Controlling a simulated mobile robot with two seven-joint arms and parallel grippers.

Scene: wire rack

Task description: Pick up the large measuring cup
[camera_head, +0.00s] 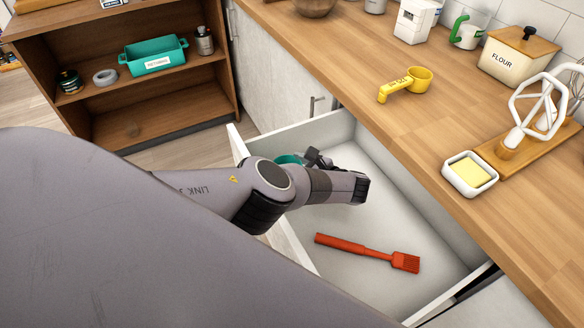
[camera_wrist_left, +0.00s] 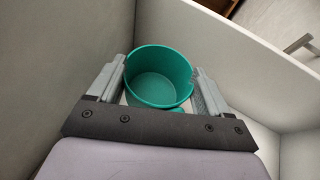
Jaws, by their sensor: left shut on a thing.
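A teal round cup (camera_wrist_left: 160,77), the large measuring cup as far as I can tell, is in the open drawer. In the left wrist view its open top faces the camera, between the two grey fingers of my left gripper (camera_wrist_left: 159,68). The left gripper is shut on it. In the head view only a small teal piece of the cup (camera_head: 288,159) shows behind my left arm, which hides the rest. I cannot tell whether the cup touches the drawer floor. My right gripper is in neither view.
The open white drawer (camera_head: 350,285) also holds a red brush (camera_head: 365,251). On the wooden counter (camera_head: 440,130) are a yellow measuring cup (camera_head: 405,84), a butter dish (camera_head: 470,174) and a flour box (camera_head: 517,58). A shelf with a teal bin (camera_head: 153,57) stands at the back left.

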